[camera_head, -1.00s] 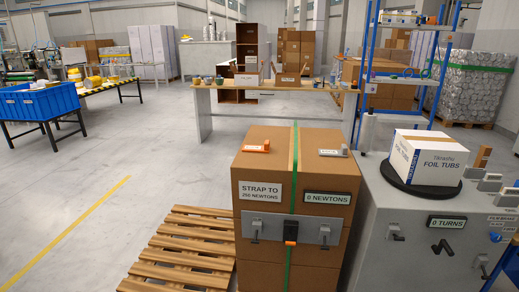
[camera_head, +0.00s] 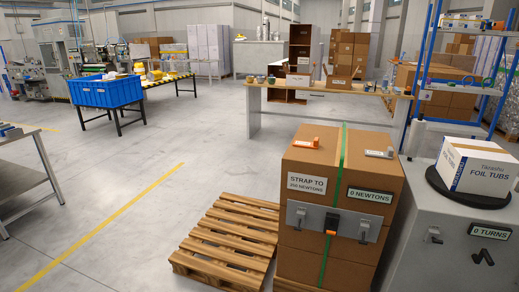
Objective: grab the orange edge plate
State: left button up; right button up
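The orange edge plate (camera_head: 306,143) is a small orange piece with a pale label. It lies on top of the tall cardboard carton stack (camera_head: 316,159), left of the green strap (camera_head: 340,152). A grey edge plate (camera_head: 379,153) lies on the same top, right of the strap. The stack's front carries a sign reading "STRAP TO 250 NEWTONS", a display reading "0 NEWTONS" (camera_head: 369,195) and a grey tensioner panel (camera_head: 334,222) with an orange-and-black buckle. Neither of my grippers is in view.
A wooden pallet (camera_head: 226,238) lies on the floor left of the stack. A grey machine (camera_head: 450,225) with a turntable and a "FOIL TUBS" box (camera_head: 474,170) stands close on the right. A long table (camera_head: 328,95) is behind. Open floor lies to the left.

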aim_at(315, 145)
jog(key=z, duration=0.8)
jog(key=i, duration=0.8)
jog(key=z, duration=0.15)
